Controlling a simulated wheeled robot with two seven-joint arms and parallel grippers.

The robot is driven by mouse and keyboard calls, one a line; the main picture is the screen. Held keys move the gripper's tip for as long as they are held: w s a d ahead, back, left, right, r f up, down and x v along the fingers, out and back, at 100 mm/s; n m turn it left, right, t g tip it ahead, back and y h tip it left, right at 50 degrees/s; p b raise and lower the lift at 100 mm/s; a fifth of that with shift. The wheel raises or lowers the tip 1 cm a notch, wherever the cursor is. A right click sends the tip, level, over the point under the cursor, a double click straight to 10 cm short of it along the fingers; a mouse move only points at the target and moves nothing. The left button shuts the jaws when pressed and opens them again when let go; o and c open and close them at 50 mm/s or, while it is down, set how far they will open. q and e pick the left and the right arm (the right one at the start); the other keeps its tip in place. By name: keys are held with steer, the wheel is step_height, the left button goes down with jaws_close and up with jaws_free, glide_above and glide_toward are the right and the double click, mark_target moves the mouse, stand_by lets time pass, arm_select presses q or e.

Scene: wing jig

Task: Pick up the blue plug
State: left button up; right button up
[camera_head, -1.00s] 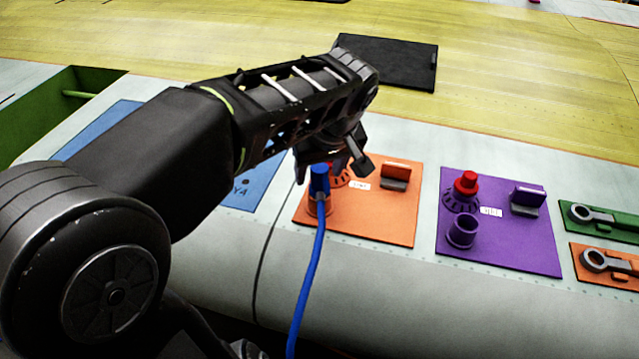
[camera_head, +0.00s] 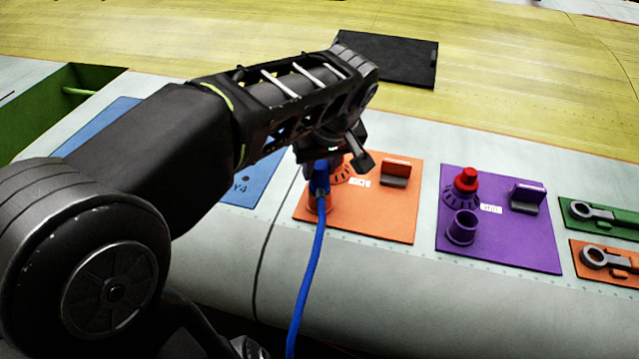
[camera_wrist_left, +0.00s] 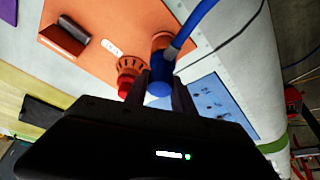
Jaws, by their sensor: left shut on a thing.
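The blue plug (camera_head: 320,178) stands at the orange socket (camera_head: 318,205) on the orange panel (camera_head: 395,224), with its blue cable (camera_head: 306,285) hanging down toward the front. My left gripper (camera_head: 322,165) is over the plug from above and shut on it. In the left wrist view the plug (camera_wrist_left: 160,75) sits between the two fingers (camera_wrist_left: 160,92), with the cable (camera_wrist_left: 190,30) running up and away. The plug's lower end is at the orange socket (camera_wrist_left: 160,42); I cannot tell how deep it sits. My right gripper is not in view.
A red knob (camera_wrist_left: 127,82) on the orange panel is close beside the left fingers. To the right are a purple panel (camera_head: 535,240) with a red-topped knob and an empty purple socket (camera_head: 462,228). Green and orange panels with wrenches lie farther right. A black plate (camera_head: 395,62) lies behind.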

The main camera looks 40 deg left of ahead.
arm_select(q)
jaws_close()
step_height(320, 180, up, 10)
steer(key=shift+r+b, duration=0.1)
steer(key=shift+b, duration=0.5)
stand_by(0.5)
step_height(320, 180, up, 3)
steer(key=shift+f+p, duration=0.1)
steer(key=shift+p, duration=1.1)
